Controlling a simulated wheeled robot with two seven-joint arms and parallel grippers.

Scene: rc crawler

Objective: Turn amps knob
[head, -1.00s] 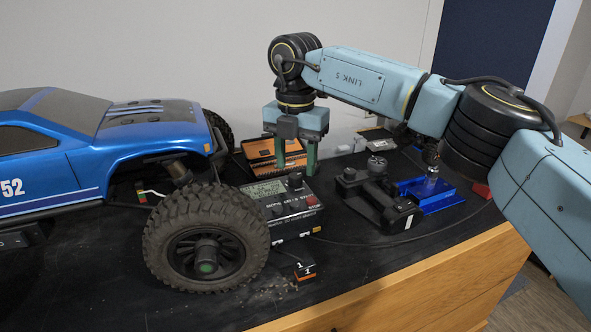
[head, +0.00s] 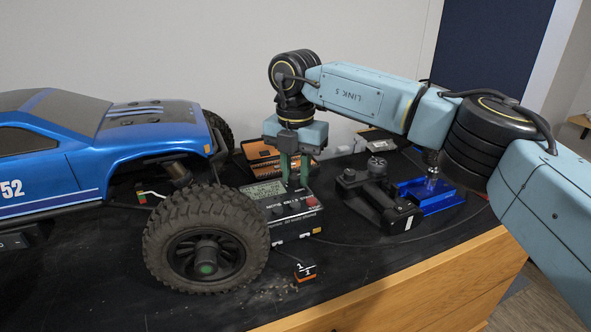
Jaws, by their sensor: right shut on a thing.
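The charger (head: 291,225) is a dark box with a grey display (head: 264,191), a row of small controls and a red button. It sits on the black bench top behind the crawler's front wheel. My right gripper (head: 294,184) points down from above with its green fingers at the charger's back right top. It is shut on the amps knob (head: 294,185), which is mostly hidden between the fingers. My left gripper is not in view.
The blue RC crawler (head: 120,145) with its big tyre (head: 206,238) fills the left. An orange-lined case (head: 258,152) lies behind the charger. A black transmitter-like device (head: 378,195) and a blue tray (head: 440,203) stand right.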

